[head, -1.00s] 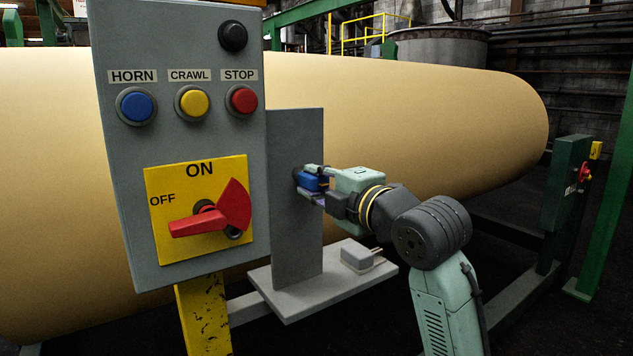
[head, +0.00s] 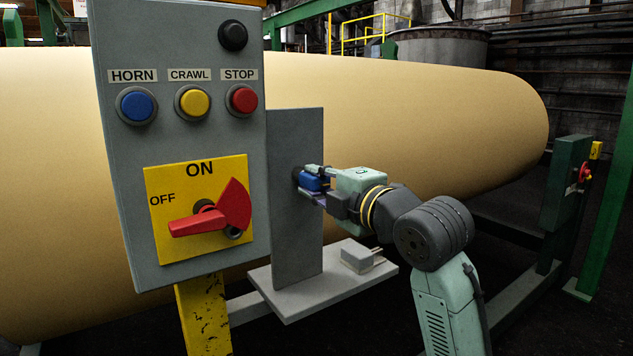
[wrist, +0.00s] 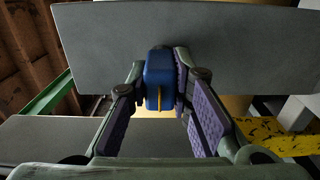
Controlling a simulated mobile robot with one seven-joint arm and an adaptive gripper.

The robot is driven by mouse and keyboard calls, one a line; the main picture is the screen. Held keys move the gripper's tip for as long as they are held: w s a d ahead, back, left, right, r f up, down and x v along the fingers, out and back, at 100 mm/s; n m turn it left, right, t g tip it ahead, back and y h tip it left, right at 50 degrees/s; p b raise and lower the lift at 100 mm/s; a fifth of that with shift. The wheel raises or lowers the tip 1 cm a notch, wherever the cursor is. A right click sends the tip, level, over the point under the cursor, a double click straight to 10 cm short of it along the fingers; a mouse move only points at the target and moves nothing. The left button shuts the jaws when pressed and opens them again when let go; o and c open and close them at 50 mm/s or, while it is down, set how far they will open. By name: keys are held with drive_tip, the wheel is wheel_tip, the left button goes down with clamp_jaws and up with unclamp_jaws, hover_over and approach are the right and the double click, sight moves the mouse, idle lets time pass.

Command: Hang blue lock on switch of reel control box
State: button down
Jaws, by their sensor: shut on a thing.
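The blue lock (head: 314,182) is between the fingers of my gripper (head: 314,182), close to the upright grey plate right of the box. In the wrist view the blue lock (wrist: 159,80) sits between the fingertips of my gripper (wrist: 160,84), in front of the grey plate. The fingers are shut on it. The lock's shackle is hidden. The reel control box (head: 180,145) is grey. Its red switch handle (head: 197,227) lies on a yellow panel, pointing left, below the OFF label. My gripper is to the right of the switch.
The upright grey plate (head: 295,220) rises from a flat grey shelf (head: 290,296) beside the box. A small grey block with prongs (head: 358,256) lies on the shelf. A large tan roll (head: 420,110) fills the background. A yellow post (head: 203,315) supports the box.

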sight(326, 186)
drive_tip(key=shift+b+v, duration=0.4)
drive_tip(key=shift+v, duration=1.7)
drive_tip(key=shift+a, duration=0.1)
